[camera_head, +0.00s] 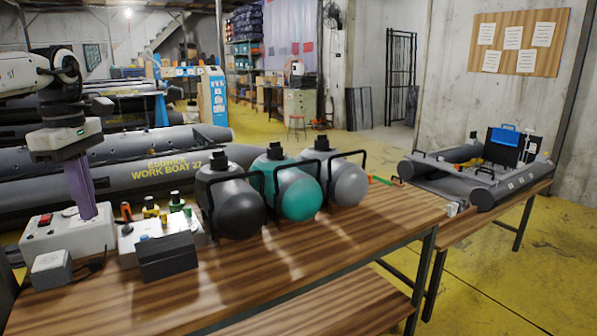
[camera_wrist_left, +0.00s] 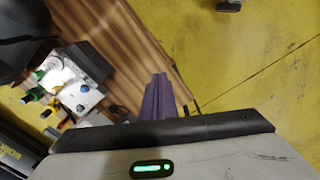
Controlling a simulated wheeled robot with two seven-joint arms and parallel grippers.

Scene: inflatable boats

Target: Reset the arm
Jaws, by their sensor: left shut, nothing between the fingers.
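My left arm comes in from the left in the head view, with its gripper (camera_head: 87,214) pointing down. The purple fingers are shut together and hold nothing. They show in front of a white control box (camera_head: 75,238) with a red button at the left end of the wooden table (camera_head: 260,275). In the left wrist view the shut purple fingers (camera_wrist_left: 157,90) appear against the table's edge and the yellow floor. My right gripper is in neither view.
A second control box (camera_head: 135,240), a dark box (camera_head: 167,257) and a small grey box (camera_head: 51,269) sit nearby. Black (camera_head: 235,208), teal (camera_head: 297,195) and grey (camera_head: 350,185) tanks stand to the right. A model boat (camera_head: 485,185) is at the far right. The front tabletop is clear.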

